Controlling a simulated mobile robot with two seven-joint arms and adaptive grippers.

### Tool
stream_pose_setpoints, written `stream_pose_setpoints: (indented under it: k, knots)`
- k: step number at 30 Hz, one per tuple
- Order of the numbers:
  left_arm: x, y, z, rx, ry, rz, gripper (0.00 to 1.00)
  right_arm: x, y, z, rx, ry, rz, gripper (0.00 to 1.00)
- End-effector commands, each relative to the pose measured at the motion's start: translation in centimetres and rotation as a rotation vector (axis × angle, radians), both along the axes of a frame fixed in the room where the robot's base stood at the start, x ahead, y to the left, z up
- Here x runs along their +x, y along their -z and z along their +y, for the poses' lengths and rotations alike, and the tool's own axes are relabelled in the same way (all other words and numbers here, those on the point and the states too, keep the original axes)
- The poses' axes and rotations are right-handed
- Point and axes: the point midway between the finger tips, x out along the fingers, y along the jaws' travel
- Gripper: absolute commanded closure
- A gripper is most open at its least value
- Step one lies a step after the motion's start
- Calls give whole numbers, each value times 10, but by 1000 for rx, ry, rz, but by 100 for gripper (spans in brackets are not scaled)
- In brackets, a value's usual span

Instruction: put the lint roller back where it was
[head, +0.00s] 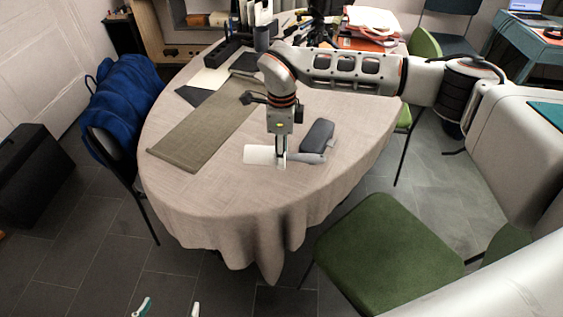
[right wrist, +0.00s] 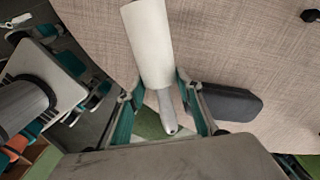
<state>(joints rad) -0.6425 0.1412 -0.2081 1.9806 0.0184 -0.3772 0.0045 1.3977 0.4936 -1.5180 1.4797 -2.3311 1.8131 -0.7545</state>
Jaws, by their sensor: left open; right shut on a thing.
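The lint roller has a white roll (head: 259,155) and a grey handle (head: 308,158). In the head view it lies level at the near part of the table (head: 215,205), though I cannot tell whether it touches the cloth. My right gripper (head: 281,163) points down and is shut on the lint roller near where handle and roll meet. In the right wrist view, the white roll (right wrist: 150,45) extends beyond the fingers and the grey handle (right wrist: 168,112) runs between them (right wrist: 158,95). My left gripper (head: 168,310) shows only its fingertips, apart and empty, at the bottom edge over the floor.
A dark grey case (head: 317,135) lies just behind the handle. An olive runner (head: 205,130) covers the table's left middle. Several items crowd the back. A blue-draped chair (head: 125,95) stands left and a green chair (head: 385,245) at the front right. The front left tabletop is clear.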

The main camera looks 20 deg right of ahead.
Motion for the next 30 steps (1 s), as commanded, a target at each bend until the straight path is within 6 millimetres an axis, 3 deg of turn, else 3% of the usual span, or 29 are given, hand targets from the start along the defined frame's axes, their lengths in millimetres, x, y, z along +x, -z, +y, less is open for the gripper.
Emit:
stream_pose_setpoints:
  k: [10, 22, 23, 24, 25, 30]
  knots:
    - [0, 3, 1, 2, 0, 0, 20, -1, 41, 0, 0, 0, 3, 82]
    - [2, 1, 1, 3, 0, -4, 20, 0, 45, 0, 0, 0, 0, 82]
    - [2, 1, 1, 4, -1, -5, 20, 0, 46, 0, -1, 0, 0, 63]
    - [2, 1, 1, 4, -1, -5, 20, 0, 45, 0, 0, 0, 0, 52]
    - [2, 1, 1, 4, -1, -5, 20, 0, 45, 0, 0, 0, 0, 48]
    - [2, 1, 1, 4, -1, -5, 20, 0, 45, 0, -1, 0, 0, 48]
